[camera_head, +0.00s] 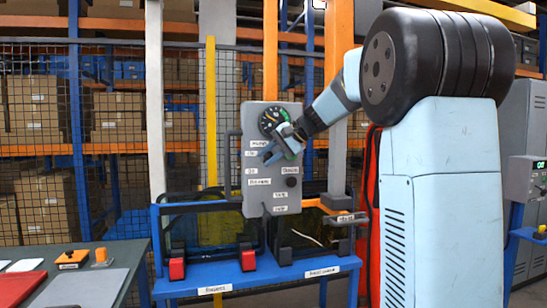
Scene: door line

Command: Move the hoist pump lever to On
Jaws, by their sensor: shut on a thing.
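A grey control panel (262,205) hangs upright at the middle of the view, with a round dark dial (272,119) near its top and several small white labels. My gripper (268,153) reaches in from the right, at the panel's upper half, below the dial and beside the small labels on the left. A dark round knob (291,182) sits lower right on the panel, apart from my gripper.
A blue stand (235,277) with dark-framed bins and red clips stands below the panel. A dark table (95,285) with small orange-marked items is at the lower left. Mesh fencing and shelves of boxes stand behind. A grey cabinet (525,130) is at the far right.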

